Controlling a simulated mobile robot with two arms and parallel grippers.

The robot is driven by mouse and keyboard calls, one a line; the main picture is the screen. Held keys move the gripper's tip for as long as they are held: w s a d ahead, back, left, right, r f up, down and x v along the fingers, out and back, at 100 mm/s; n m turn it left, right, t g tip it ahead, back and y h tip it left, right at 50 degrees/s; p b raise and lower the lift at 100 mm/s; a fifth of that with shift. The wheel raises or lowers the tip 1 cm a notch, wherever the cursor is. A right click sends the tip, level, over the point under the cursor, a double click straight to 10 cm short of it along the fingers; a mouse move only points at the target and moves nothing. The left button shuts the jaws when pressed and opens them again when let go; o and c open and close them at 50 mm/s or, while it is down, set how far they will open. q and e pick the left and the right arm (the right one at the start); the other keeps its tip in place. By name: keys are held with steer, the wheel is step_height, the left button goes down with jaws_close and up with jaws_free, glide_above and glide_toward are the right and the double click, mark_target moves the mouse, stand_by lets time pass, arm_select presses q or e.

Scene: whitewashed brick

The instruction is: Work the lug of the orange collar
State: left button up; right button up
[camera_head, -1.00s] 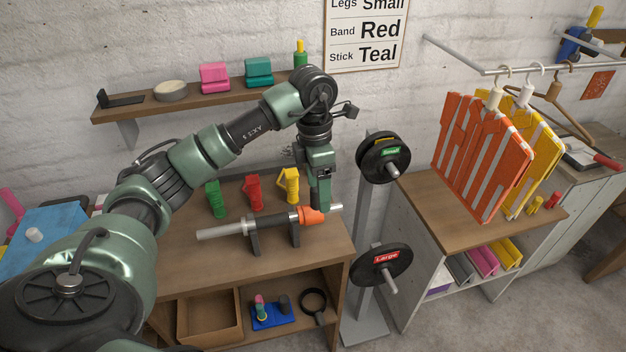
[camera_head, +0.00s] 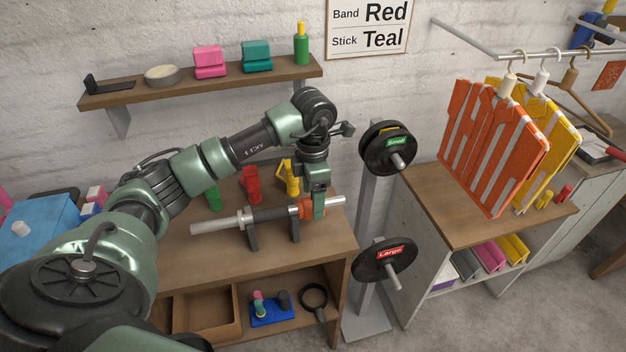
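The orange collar (camera_head: 305,208) sits on a horizontal bar (camera_head: 215,226) held by two dark uprights on the wooden bench. My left gripper (camera_head: 319,210) points down at the collar's right side, in front of the bar, and overlaps it in the picture. Only one side of the gripper shows, so I cannot tell if it is open or shut, or touching. The collar's lug is hidden or cannot be made out. My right gripper is not in view.
Green (camera_head: 212,196), red (camera_head: 252,185) and yellow (camera_head: 287,178) clamp-like things stand behind the bar. A stand with black plates marked Small (camera_head: 372,150) and Large (camera_head: 370,262) is close on the right. A shelf (camera_head: 200,88) is on the wall behind.

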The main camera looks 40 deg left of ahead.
arm_select(q)
steer(key=shift+w+f, duration=0.1)
steer(key=shift+f, duration=1.05)
jaws_close()
steer(key=shift+s+a+f+t+y, duration=0.15)
steer(key=shift+s+t+y, duration=0.1)
steer(key=shift+t+y, duration=0.2)
steer(key=shift+s+t+y+b, duration=0.1)
steer(key=shift+t+y+b, duration=0.75)
steer(key=shift+y+b, duration=0.5)
steer(key=shift+s+d+t+y+b, duration=0.2)
steer(key=shift+t+y+b, duration=0.55)
steer(key=shift+b, duration=1.05)
steer(key=shift+d+t+y+b, duration=0.15)
steer(key=shift+t+y+b, duration=0.8)
steer(key=shift+b, duration=1.3)
